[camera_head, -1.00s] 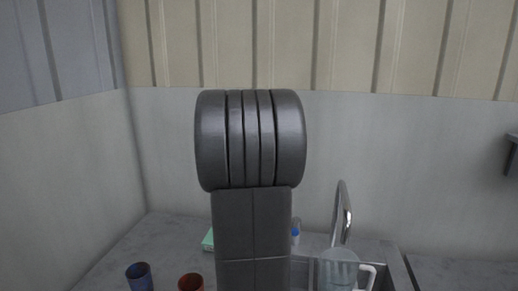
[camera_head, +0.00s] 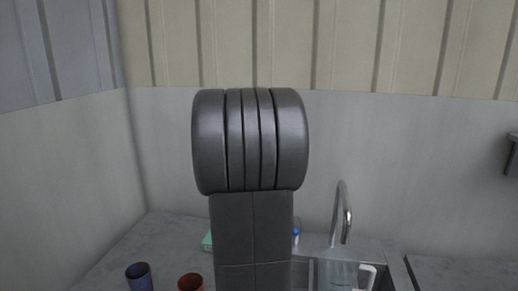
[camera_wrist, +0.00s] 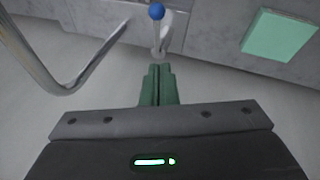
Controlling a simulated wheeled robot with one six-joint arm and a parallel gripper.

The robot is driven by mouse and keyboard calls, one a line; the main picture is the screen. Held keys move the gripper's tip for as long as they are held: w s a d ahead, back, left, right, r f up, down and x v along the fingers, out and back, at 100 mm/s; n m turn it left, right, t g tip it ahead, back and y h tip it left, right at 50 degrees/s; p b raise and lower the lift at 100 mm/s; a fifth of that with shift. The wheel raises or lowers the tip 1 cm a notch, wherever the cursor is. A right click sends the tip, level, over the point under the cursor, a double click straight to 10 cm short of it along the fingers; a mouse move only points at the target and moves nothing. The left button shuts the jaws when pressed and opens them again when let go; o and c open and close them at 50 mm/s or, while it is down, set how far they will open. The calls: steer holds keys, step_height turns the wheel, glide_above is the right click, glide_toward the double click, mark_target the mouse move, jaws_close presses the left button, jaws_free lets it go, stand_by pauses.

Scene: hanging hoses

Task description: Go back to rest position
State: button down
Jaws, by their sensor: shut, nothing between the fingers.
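My gripper (camera_wrist: 158,70) shows in the wrist view with its two green fingers pressed together and nothing between them. It is not visible in the head view, where my dark arm fills the middle and hides part of the counter. In the wrist view, a white thing with a blue ball-like top (camera_wrist: 156,11) is just beyond the fingertips in the picture. I cannot tell how far apart they are.
A faucet (camera_head: 344,215) rises by the sink at right, with a clear container (camera_head: 338,270) below it. A blue cup (camera_head: 139,277) and a reddish cup (camera_head: 190,282) stand at front left. A mint-green block (camera_wrist: 279,36) lies on the counter (camera_head: 135,245). Walls stand behind and left.

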steer(key=s+b+x, duration=0.1)
steer(key=x, duration=0.6)
steer(key=s+a+f+t+h+b, duration=0.15)
steer(key=s+f+t+b, duration=0.3)
steer(key=b, duration=1.35)
steer(key=s+f+p+v, duration=0.1)
steer(key=p+v, duration=0.1)
steer(key=v, duration=0.7)
steer(key=w+r+b+x, duration=0.1)
steer(key=b+x, duration=0.1)
steer(key=x, duration=0.6)
steer(key=w+d+r+g+y+p, duration=0.2)
steer(key=w+r+g+p, duration=0.35)
steer(key=p, duration=1.45)
steer(key=s+a+r+t+b, duration=0.1)
steer(key=s+a+r, duration=0.1)
steer(key=r, duration=0.6)
steer(key=shift+a+r, duration=0.25)
steer(key=shift+a, duration=0.3)
steer(key=shift+h, duration=0.25)
